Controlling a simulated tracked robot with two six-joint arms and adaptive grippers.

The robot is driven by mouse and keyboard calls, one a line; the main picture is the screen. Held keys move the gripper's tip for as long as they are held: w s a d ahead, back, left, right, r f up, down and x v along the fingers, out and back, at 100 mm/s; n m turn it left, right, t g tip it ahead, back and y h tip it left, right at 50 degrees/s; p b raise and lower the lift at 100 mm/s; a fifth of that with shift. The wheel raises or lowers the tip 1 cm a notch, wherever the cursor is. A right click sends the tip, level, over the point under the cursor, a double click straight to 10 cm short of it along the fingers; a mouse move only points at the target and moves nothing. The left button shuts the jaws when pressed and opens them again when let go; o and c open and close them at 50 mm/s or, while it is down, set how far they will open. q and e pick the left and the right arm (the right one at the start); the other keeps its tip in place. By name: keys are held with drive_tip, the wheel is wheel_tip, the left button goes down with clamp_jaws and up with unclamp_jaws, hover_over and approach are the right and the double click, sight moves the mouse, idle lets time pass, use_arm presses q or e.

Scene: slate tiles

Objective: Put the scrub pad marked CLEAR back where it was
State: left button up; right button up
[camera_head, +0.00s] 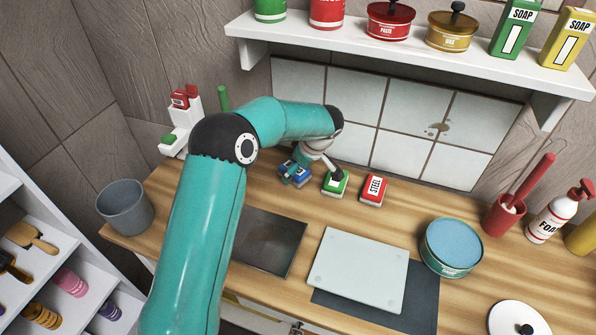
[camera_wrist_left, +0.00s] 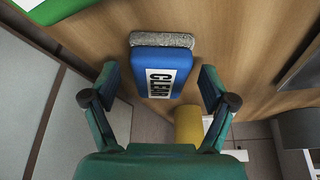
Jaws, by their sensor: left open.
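The blue scrub pad marked CLEAR (camera_wrist_left: 152,72) has a grey scrub layer along one side and is centred in the left wrist view. It also shows in the head view (camera_head: 294,173), partly hidden, at the left of a short row on the wooden counter. My left gripper (camera_wrist_left: 158,82) is open, its two fingers on either side of the pad with a gap visible on each side. A green pad (camera_head: 335,184) and a red pad marked STEEL (camera_head: 373,190) lie to the right. My right gripper is not in view.
A white stepped stand (camera_head: 194,107) holding red and green items is at the counter's back left. A sunken basin (camera_head: 270,243), white board (camera_head: 359,270) and round teal tin (camera_head: 451,262) lie in front. A shelf (camera_head: 400,52) overhangs the back wall.

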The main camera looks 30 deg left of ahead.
use_arm(q)
drive_tip(key=v, duration=1.1)
drive_tip(key=shift+b, duration=0.35)
